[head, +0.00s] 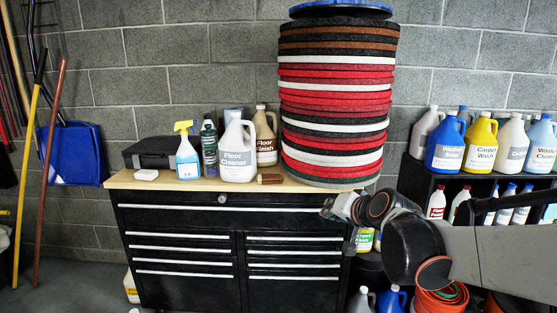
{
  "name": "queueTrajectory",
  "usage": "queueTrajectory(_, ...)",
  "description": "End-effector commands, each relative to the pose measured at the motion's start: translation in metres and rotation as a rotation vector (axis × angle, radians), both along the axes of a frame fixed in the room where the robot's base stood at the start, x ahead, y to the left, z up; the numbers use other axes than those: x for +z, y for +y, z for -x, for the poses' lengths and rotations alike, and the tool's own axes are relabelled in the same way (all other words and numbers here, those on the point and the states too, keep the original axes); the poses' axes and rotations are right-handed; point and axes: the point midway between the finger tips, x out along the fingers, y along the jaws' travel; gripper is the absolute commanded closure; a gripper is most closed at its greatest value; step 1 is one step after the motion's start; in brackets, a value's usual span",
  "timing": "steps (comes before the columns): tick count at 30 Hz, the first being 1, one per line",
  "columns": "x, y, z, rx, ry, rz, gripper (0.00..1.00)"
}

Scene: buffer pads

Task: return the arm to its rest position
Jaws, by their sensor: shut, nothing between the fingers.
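My arm reaches in from the right edge, in front of the shelf. My gripper (328,209) is at its left end, small and dark, near the front right corner of the workbench (125,180). It looks shut and holds nothing. Its fingertips are too small to make out well. I cannot tell whether it touches the bench. A tall stack of round buffer pads (335,105) in red, black, white and brown stands on the bench's right side, with a blue pad (340,10) on top.
A Floor Cleaner jug (237,150), Floor Finish jug (266,140), spray bottle (187,158), black case (155,152) and brown block (270,179) are on the bench. A shelf of bottles (480,143) stands right, partly behind my arm. Poles (52,170) lean at left.

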Motion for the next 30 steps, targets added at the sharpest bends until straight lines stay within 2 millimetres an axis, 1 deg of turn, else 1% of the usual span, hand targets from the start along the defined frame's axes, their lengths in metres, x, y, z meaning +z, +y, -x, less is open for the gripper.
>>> queueTrajectory(1,0.002,-0.001,0.021,0.013,0.018,0.036,1.0)
queueTrajectory(5,0.0,-0.006,0.068,0.046,0.069,0.128,1.0)
queueTrajectory(6,-0.002,-0.008,0.083,0.056,0.085,0.157,1.0)
queueTrajectory(8,-0.005,-0.011,0.106,0.068,0.109,0.2,1.0)
queueTrajectory(9,-0.008,-0.014,0.121,0.076,0.125,0.228,1.0)
queueTrajectory(10,-0.01,-0.016,0.132,0.083,0.139,0.25,1.0)
queueTrajectory(14,-0.023,-0.026,0.181,0.107,0.193,0.344,1.0)
queueTrajectory(15,-0.027,-0.03,0.195,0.114,0.212,0.372,1.0)
queueTrajectory(18,-0.04,-0.04,0.231,0.127,0.255,0.44,1.0)
queueTrajectory(21,-0.052,-0.05,0.261,0.138,0.296,0.5,1.0)
queueTrajectory(25,-0.064,-0.059,0.288,0.146,0.334,0.555,1.0)
queueTrajectory(27,-0.068,-0.062,0.296,0.148,0.345,0.573,1.0)
queueTrajectory(30,-0.071,-0.065,0.302,0.149,0.356,0.587,1.0)
